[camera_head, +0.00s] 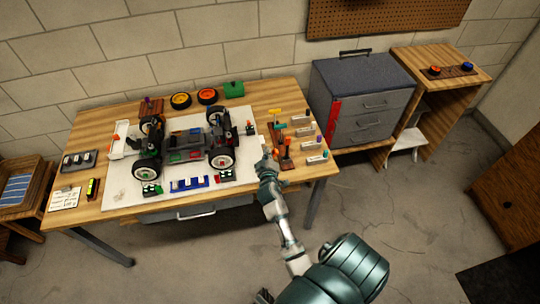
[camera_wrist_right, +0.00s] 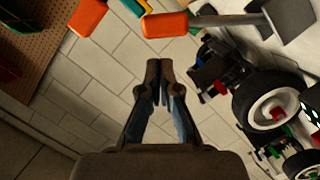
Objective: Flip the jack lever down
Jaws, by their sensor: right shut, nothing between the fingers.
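The RC car (camera_head: 185,145) stands on a white mat (camera_head: 120,190) on the wooden table, with large black wheels. Small dark stands with green and red parts sit at its near wheels, one at the left (camera_head: 151,188) and one at the right (camera_head: 227,177). I cannot clearly make out which part is the jack lever. My right gripper (camera_head: 264,152) is at the mat's right edge, right of the car. In the right wrist view its fingers (camera_wrist_right: 163,92) are shut and empty, with a car wheel (camera_wrist_right: 268,107) to the right. My left gripper does not show.
Orange-handled tools (camera_head: 287,150) stand close to the right gripper; an orange handle (camera_wrist_right: 164,25) shows in the wrist view. A blue tray (camera_head: 189,184) lies in front of the car. A grey drawer cabinet (camera_head: 365,95) stands right of the table.

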